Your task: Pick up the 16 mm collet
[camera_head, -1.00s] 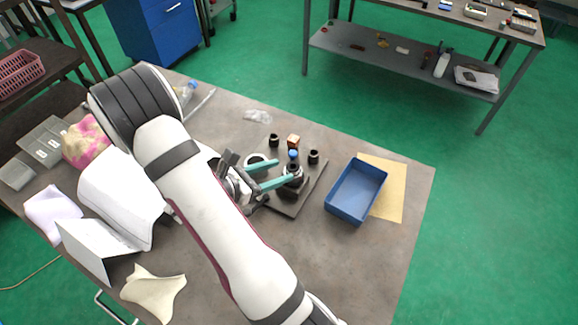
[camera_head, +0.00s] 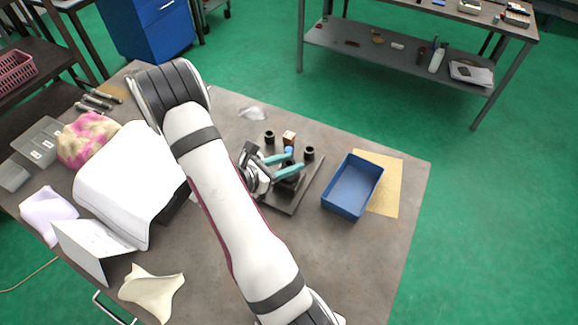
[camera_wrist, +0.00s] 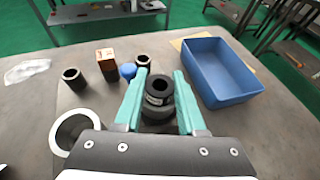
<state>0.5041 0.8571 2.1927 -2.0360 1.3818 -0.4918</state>
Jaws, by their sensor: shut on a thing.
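My gripper (camera_wrist: 159,80) has its two teal fingers around a black ring-shaped collet (camera_wrist: 158,88) with a small pale label, too small to read. The fingers press on it from both sides. It sits at, or just above, a dark round chuck (camera_wrist: 158,115); I cannot tell whether it is clear of it. In the head view my gripper (camera_head: 292,165) is over the dark plate (camera_head: 290,207), and the fingers partly hide the collet and chuck. Two other black collets stand behind, one on the left (camera_wrist: 73,78) and one on the right (camera_wrist: 143,62).
A brown box (camera_wrist: 106,61) and a blue ball-topped item (camera_wrist: 128,71) stand between the other collets. A white ring (camera_wrist: 75,133) lies left of my gripper. A blue bin (camera_head: 352,188) stands on the right. Clear plastic (camera_head: 253,112) lies behind. The front right of the table is bare.

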